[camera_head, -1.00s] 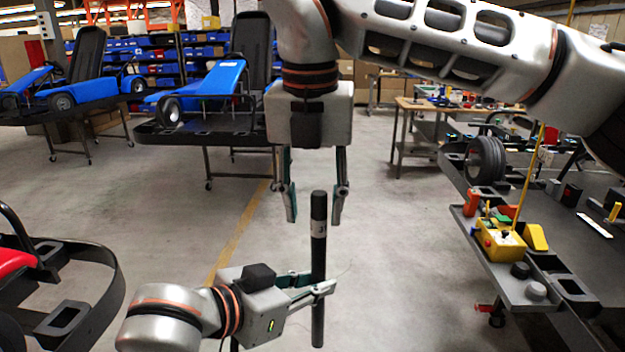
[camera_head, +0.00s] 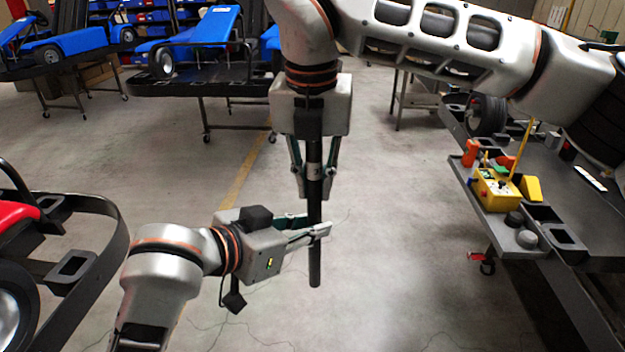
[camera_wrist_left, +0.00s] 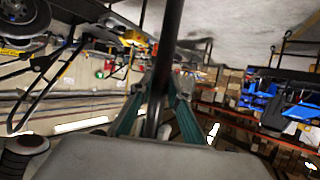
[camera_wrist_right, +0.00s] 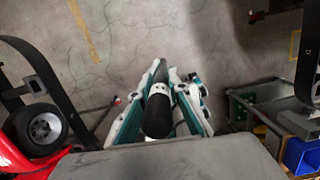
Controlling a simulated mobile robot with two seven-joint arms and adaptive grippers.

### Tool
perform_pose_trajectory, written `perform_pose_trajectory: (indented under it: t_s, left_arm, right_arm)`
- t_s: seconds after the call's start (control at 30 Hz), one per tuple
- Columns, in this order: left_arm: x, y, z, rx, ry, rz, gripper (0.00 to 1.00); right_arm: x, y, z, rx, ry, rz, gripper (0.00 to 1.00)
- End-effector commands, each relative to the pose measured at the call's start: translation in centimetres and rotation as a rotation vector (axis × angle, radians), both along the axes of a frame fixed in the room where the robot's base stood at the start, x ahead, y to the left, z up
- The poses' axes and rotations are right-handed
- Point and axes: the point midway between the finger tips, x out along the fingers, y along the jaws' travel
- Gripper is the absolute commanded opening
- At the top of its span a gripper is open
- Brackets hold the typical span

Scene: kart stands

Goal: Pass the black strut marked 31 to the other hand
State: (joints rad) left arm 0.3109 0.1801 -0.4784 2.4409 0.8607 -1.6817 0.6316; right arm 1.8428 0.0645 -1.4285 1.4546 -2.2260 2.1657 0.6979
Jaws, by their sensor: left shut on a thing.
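The black strut (camera_head: 315,262) stands nearly upright, with a small pale label on its upper part whose number I cannot read. My left gripper (camera_head: 318,230) is shut on its lower half, coming in from the left. My right gripper (camera_head: 315,188) points down from above, its fingers closed in on both sides of the upper part, near the label. In the left wrist view the strut (camera_wrist_left: 171,35) runs between the fingers. In the right wrist view its round top end (camera_wrist_right: 157,115) sits between the right fingers, which look pressed on it.
A grey workbench with a yellow box (camera_head: 497,192) and a wheel (camera_head: 487,115) stands at the right. A kart stand with a black rim (camera_head: 112,235) is at the lower left. Blue karts (camera_head: 205,35) stand behind. The floor around the strut is clear.

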Motion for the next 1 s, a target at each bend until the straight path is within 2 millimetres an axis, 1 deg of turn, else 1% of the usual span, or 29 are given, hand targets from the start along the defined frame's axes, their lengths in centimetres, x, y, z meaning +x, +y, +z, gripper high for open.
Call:
perform_pose_trajectory:
  t_s: [0.03, 0.1, 0.13, 0.2, 0.47, 0.57, 0.67, 0.73, 0.77, 0.9, 1.0]
  left_arm:
    - [-0.3, -0.5, 0.1, -0.005, 0.0, -0.014, 0.0]
    - [-0.3, -0.5, 0.1, -0.006, 0.0, -0.016, 0.0]
    - [-0.3, -0.6, 0.1, -0.006, 0.0, -0.016, 0.21]
    - [-0.4, -0.6, 0.1, -0.006, 0.001, -0.017, 0.36]
    - [-0.3, -0.5, 0.0, -0.004, 0.001, -0.014, 0.36]
    - [-0.2, -0.5, -0.4, 0.001, 0.006, -0.013, 0.36]
    - [0.3, -0.6, -2.1, 0.018, 0.022, -0.011, 0.36]
    - [0.7, -0.7, -4.2, 0.04, 0.039, -0.01, 0.36]
    - [0.9, -0.8, -5.3, 0.05, 0.047, -0.012, 0.36]
    - [1.6, -0.9, -10.7, 0.107, 0.079, -0.016, 0.36]
    - [1.7, -0.8, -14.2, 0.148, 0.094, -0.02, 0.36]
  right_arm:
    - [-0.3, 0.4, 0.1, 0.004, 0.001, 0.01, 0.0]
    - [-0.3, 0.4, 0.1, 0.004, 0.001, 0.012, 0.0]
    - [-0.3, 0.5, 0.2, 0.005, 0.0, 0.012, 0.0]
    - [-0.3, 0.5, 0.2, 0.006, 0.0, 0.013, 0.0]
    - [-0.3, 0.4, 0.1, 0.005, 0.0, 0.01, 0.0]
    - [-0.2, 0.4, 0.1, 0.005, 0.0, 0.009, 0.0]
    - [-0.2, 0.3, 0.1, 0.004, 0.0, 0.009, 0.0]
    - [-0.2, 0.3, 0.1, 0.004, 0.0, 0.009, 0.0]
    - [-0.2, 0.3, 0.1, 0.004, 0.0, 0.009, 0.0]
    - [-0.2, 0.3, 0.1, 0.004, 0.0, 0.009, 0.0]
    - [-0.2, 0.3, 0.1, 0.004, 0.0, 0.009, 0.0]
